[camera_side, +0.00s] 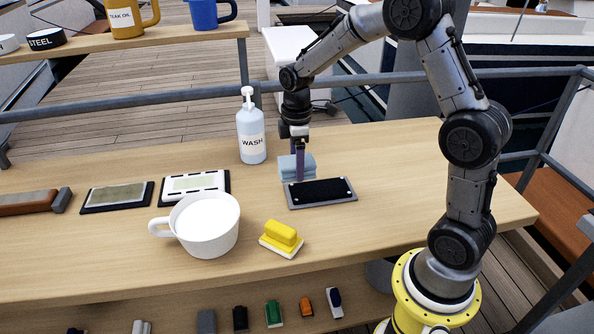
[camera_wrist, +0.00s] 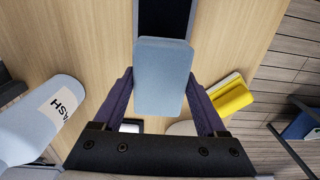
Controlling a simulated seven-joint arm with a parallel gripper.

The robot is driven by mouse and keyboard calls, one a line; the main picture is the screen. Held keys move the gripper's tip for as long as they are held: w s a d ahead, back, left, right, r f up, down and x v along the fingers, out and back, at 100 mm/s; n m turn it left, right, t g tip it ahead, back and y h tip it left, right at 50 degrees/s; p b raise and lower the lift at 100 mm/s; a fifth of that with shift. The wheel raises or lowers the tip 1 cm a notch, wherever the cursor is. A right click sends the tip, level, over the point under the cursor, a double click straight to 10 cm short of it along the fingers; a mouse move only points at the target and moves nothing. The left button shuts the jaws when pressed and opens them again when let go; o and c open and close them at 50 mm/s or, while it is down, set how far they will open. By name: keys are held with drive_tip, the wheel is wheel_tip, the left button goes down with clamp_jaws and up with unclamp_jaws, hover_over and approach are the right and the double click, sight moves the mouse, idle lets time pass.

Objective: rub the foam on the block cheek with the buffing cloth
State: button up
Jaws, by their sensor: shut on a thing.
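My gripper (camera_side: 298,176) is shut on a light blue folded pad, which looks like the buffing cloth (camera_side: 284,166). In the wrist view the buffing cloth (camera_wrist: 162,75) sits between my two fingers (camera_wrist: 161,82). It is at the far edge of a black panel in a grey frame (camera_side: 321,192); I cannot tell whether it touches the table. The black panel (camera_wrist: 166,15) lies beyond the cloth in the wrist view. A white-framed plate with a pale centre (camera_side: 194,186) and a dark-framed greenish plate (camera_side: 117,196) lie further left. I cannot tell which piece is the block cheek, and no foam is clearly visible.
A WASH bottle (camera_side: 251,134) stands left of my gripper. A white mug (camera_side: 206,224) and a yellow-handled pad (camera_side: 281,237) are nearer the front. A brown-handled tool (camera_side: 28,202) lies at far left. The table's right side is clear.

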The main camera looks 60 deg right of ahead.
drive_tip(key=shift+r, duration=1.15)
